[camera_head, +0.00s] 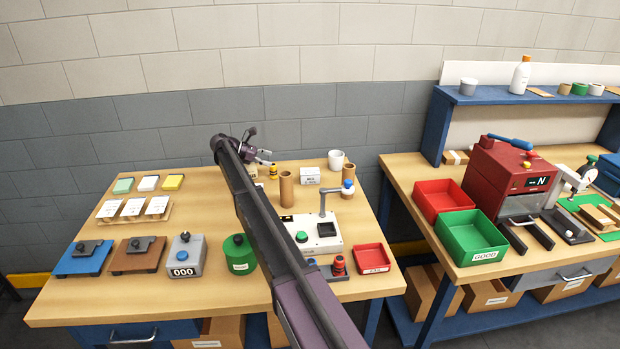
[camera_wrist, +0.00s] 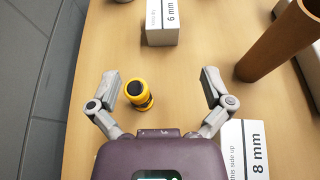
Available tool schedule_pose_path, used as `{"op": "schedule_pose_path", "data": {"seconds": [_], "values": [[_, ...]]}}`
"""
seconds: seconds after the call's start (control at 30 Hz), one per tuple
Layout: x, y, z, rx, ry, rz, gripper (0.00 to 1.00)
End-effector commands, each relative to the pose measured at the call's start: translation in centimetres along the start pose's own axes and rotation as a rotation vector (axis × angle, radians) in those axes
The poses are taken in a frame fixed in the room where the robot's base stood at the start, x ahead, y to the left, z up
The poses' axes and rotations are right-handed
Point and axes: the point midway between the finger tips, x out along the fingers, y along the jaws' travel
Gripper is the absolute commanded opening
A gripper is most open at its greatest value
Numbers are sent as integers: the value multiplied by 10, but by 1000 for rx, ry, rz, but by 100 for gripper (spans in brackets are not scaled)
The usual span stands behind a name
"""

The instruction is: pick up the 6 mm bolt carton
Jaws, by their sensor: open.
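The 6 mm bolt carton (camera_wrist: 162,24) is a white box marked "6 mm" at the top of the wrist view, beyond my fingertips. In the head view it appears to be the white box (camera_head: 310,175) near the back of the left bench. My gripper (camera_wrist: 160,74) is open and empty, its fingers spread wide above the bench. In the head view my gripper (camera_head: 264,157) is left of that carton. A white 8 mm carton (camera_wrist: 243,150) lies beside my right finger in the wrist view.
A tall brown tube (camera_wrist: 277,43) rises at the right in the wrist view. A white cup (camera_head: 336,160) stands behind the carton. Bare wood surrounds the carton's near side.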

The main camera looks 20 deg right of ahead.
Motion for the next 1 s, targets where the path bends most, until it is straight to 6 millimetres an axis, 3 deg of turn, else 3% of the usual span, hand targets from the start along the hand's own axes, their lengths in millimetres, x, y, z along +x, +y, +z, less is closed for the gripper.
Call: {"op": "schedule_pose_path", "data": {"seconds": [0.27,0.7,1.0], "values": [[14,1,2,3,0,-7,100],[75,0,0,3,0,-8,100],[95,1,3,4,0,-9,100]]}}
